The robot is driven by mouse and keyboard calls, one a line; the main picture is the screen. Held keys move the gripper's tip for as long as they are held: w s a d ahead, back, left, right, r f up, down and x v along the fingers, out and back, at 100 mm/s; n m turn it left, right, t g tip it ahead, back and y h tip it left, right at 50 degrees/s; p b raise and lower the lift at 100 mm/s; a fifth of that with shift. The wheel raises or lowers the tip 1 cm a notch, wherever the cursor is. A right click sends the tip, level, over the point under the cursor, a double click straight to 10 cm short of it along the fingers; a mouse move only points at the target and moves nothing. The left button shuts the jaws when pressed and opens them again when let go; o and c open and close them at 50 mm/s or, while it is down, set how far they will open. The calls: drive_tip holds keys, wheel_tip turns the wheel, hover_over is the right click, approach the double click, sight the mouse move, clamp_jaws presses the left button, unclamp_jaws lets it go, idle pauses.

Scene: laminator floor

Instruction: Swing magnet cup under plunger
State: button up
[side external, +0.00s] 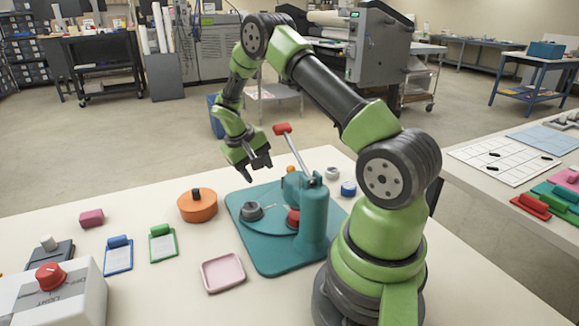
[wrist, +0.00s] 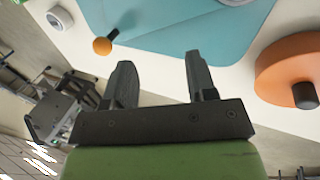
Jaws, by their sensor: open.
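A teal press (side external: 314,215) stands on a teal base plate (side external: 275,262), with a red-handled lever (side external: 292,150) slanting up and left. A grey round cup with a darker top (side external: 250,211) sits on the plate's left part, apart from the press column. A red round piece (side external: 292,219) is close against the column; I cannot tell which piece is the magnet cup, and the plunger is not clearly visible. My gripper (side external: 258,165) is open and empty, above the plate's back left. In the wrist view my gripper (wrist: 160,58) shows spread fingers beside the plate (wrist: 190,40).
An orange pot with a dark knob (side external: 197,205) stands left of the plate; it also shows in the wrist view (wrist: 285,70). A pink tray (side external: 222,272) lies in front. White (side external: 332,173) and blue (side external: 348,188) rolls stand behind the press. Clipboards and a control box (side external: 50,298) are left.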

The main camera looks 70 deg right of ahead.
sight(290, 167)
drive_tip(key=s+d, duration=0.1)
drive_tip(key=d, duration=0.1)
drive_tip(key=s+d, duration=0.2)
drive_tip(key=d, duration=0.1)
drive_tip(key=s+d, duration=0.2)
drive_tip(key=shift+s+d+f, duration=0.1)
drive_tip(key=shift+s+d, duration=0.1)
drive_tip(key=shift+d+f, duration=0.1)
drive_tip(key=shift+f, duration=0.6)
drive_tip(key=shift+s+d+f, duration=0.15)
drive_tip(key=shift+d+f, duration=0.05)
drive_tip(key=shift+f, duration=0.4)
clamp_jaws()
